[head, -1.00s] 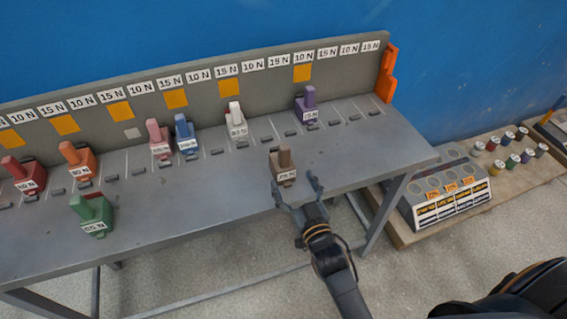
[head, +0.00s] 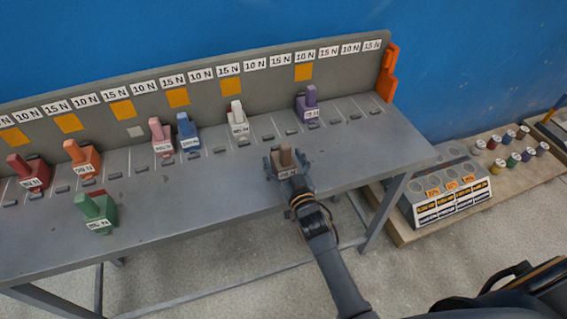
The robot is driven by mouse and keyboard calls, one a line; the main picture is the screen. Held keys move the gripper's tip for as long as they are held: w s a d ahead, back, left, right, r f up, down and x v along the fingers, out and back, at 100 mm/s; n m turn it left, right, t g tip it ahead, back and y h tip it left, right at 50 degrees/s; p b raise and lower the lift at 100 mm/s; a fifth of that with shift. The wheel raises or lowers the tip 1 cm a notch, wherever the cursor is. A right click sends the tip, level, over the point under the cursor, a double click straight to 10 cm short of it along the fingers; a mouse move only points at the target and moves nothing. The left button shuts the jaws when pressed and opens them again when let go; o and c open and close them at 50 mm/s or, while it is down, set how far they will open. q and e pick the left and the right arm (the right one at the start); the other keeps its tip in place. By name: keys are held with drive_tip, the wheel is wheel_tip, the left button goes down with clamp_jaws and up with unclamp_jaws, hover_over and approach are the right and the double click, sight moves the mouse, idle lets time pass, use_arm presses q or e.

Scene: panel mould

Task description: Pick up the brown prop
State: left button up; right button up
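The brown prop (head: 286,157) stands upright near the front edge of the grey bench, right of centre, with a white label on its front. My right gripper (head: 287,162) reaches in from the front, with one finger on each side of the prop. The fingers are spread about as wide as before and look open. Whether either finger touches the prop is too small to tell. My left gripper is out of view.
A white prop (head: 237,119) and a purple prop (head: 308,105) stand behind it on the grey bench (head: 215,185). A green prop (head: 98,211) stands at the front left. A rack (head: 447,190) sits on a low platform to the right.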

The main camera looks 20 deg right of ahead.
drive_tip(key=c, duration=1.3)
drive_tip(key=shift+r, duration=0.15)
drive_tip(key=shift+c, duration=0.2)
